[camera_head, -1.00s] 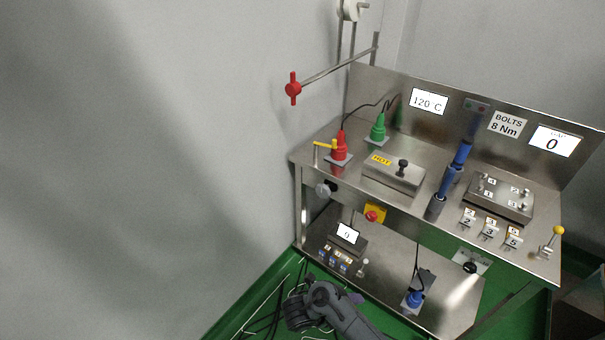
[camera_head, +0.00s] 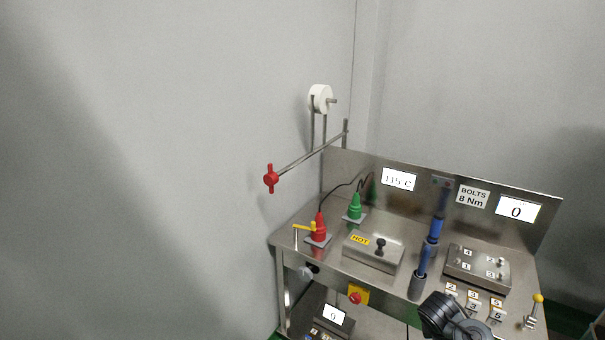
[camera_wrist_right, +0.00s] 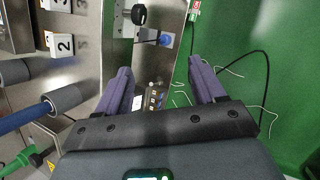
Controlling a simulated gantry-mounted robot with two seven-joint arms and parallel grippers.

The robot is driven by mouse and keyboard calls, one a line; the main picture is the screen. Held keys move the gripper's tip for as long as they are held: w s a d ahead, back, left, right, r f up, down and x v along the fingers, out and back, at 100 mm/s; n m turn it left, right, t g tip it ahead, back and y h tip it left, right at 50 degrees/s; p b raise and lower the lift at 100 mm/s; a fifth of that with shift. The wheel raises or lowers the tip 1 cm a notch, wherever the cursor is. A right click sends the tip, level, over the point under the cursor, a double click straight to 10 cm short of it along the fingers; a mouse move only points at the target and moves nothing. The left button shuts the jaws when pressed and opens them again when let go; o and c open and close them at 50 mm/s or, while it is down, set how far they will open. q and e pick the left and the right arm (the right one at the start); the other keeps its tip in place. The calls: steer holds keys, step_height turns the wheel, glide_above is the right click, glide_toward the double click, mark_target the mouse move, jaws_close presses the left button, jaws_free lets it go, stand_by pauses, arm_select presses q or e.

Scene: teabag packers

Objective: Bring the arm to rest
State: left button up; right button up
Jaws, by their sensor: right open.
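My right gripper (camera_wrist_right: 160,72) is open in the right wrist view, its two purple-grey fingers spread with nothing between them. It points down past the bench's front edge, and the lower shelf and green floor show beyond the fingers. In the head view a dark part of my arm (camera_head: 450,315) stands at the bottom, in front of the bench and near the numbered blocks; its fingers do not show there. My left gripper is in neither view.
The steel bench (camera_head: 335,262) carries a HOT-labelled block (camera_head: 372,252), a red tool (camera_head: 319,230), a green tool (camera_head: 355,208), blue-handled tools (camera_head: 437,228) and a bolt plate (camera_head: 478,270). A red-ended rod (camera_head: 271,179) juts out left. Wrist view: numbered block (camera_wrist_right: 62,44) close left.

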steer(key=s+a+f+m+t+y, duration=0.25)
steer(key=s+a+f+m, duration=0.45)
steer(key=s+a+m, duration=0.5)
steer(key=s+a+r+y, duration=0.15)
steer(key=s+a, duration=0.25)
steer(key=s, duration=0.6)
steer(key=s+a+r+y, duration=0.1)
steer(key=s+a+r, duration=0.15)
steer(key=s, duration=0.85)
step_height(320, 180, up, 37)
steer(key=p, duration=3.8)
steer(key=shift+w+a+r+g, duration=0.2)
steer(key=shift+w+a+g, duration=0.15)
steer(key=shift+w, duration=0.05)
